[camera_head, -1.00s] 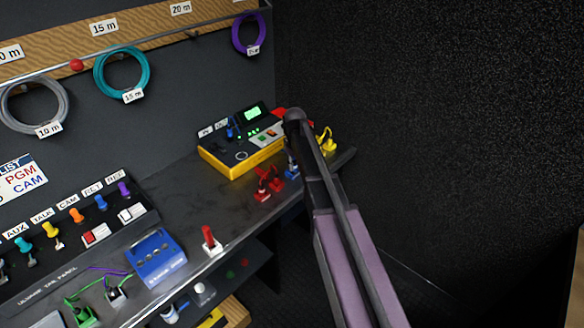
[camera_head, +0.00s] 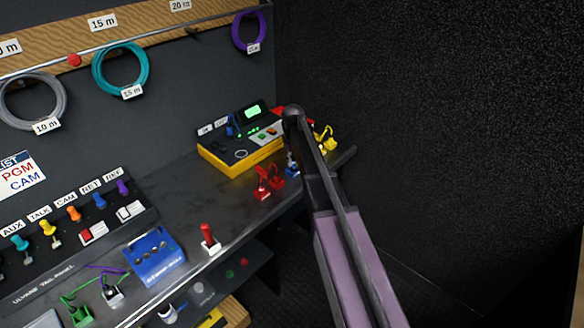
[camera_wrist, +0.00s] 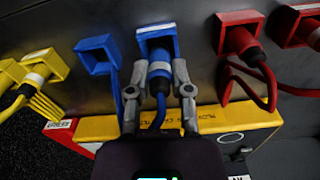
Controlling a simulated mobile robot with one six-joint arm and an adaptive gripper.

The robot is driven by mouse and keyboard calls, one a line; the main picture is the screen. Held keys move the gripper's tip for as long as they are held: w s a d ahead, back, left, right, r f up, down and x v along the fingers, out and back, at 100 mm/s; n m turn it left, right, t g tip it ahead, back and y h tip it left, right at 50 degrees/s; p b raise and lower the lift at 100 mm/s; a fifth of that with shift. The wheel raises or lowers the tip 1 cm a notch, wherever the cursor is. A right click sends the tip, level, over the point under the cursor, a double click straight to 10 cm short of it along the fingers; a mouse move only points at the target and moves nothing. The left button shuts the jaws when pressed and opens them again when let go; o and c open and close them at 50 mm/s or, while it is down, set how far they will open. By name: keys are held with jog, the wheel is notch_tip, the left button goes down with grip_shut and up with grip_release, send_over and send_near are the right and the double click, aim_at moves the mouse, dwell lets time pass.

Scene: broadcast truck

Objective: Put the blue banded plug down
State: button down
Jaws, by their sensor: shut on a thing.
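The blue plug with a white band (camera_wrist: 159,72) is between the fingers of my gripper (camera_wrist: 158,80) in the wrist view. My gripper is shut on it. The plug's front end is at a blue square holder (camera_wrist: 157,32); I cannot tell how far in it sits. Its blue cable hangs down between the fingers. A second blue holder (camera_wrist: 97,53) stands to the left. In the head view my arm hides most of the gripper, and only a bit of blue (camera_head: 291,166) shows beside it.
Red plugs in red holders (camera_wrist: 239,40) stand close on the right, yellow ones (camera_wrist: 37,75) on the left. A yellow-edged console (camera_head: 240,140) lies behind on the dark desk. A red-handled switch (camera_head: 208,236) and a blue box (camera_head: 155,255) stand nearer.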

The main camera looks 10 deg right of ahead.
aim_at(293, 157)
jog(key=shift+f+b, duration=0.7)
jog(key=shift+f, duration=0.3)
jog(key=shift+f, duration=0.15)
jog(key=c, duration=0.5)
grip_release()
jog(key=shift+c, duration=0.2)
notch_tip(293, 157, up, 12)
jog(key=p, duration=1.2)
jog(key=shift+r, duration=0.2)
